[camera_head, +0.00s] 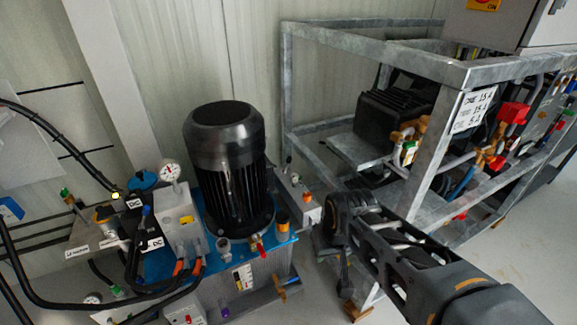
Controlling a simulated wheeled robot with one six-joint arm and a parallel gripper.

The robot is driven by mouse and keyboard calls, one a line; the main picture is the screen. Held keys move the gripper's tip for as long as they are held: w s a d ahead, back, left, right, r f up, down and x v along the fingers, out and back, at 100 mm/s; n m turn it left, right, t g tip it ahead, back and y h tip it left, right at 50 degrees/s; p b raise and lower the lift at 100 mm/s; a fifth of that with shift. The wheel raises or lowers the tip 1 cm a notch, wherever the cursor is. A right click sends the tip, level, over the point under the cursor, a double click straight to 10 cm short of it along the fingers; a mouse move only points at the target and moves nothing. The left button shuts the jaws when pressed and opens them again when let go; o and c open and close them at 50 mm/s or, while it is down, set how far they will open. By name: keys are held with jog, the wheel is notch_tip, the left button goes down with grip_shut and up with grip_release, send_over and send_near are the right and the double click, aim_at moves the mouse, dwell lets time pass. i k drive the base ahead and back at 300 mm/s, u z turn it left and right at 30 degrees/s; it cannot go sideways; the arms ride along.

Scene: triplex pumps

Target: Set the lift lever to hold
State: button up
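The hydraulic power unit (190,255) stands left of centre, with a black finned motor (232,165) on its blue top. A grey valve block (180,220) with a gauge is at its left. Small white labels (155,243) and dark handle-like parts (145,218) sit beside the block. The lettering is too small to read surely, and I cannot tell which part is the lift lever or how it is set. My arm reaches in from the lower right to a dark joint (350,213). The slim dark end below it hangs right of the unit, apart from the valve block; its fingers cannot be made out.
A galvanised steel frame (365,42) with pumps, hoses and red fittings fills the right side. Black hoses (55,300) run along the left to the unit. A ribbed wall closes the back. Bare floor (535,245) shows at lower right.

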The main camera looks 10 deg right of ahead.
aim_at(288, 160)
jog(key=u, duration=1)
jog(key=i, duration=0.6)
jog(key=z, duration=0.4)
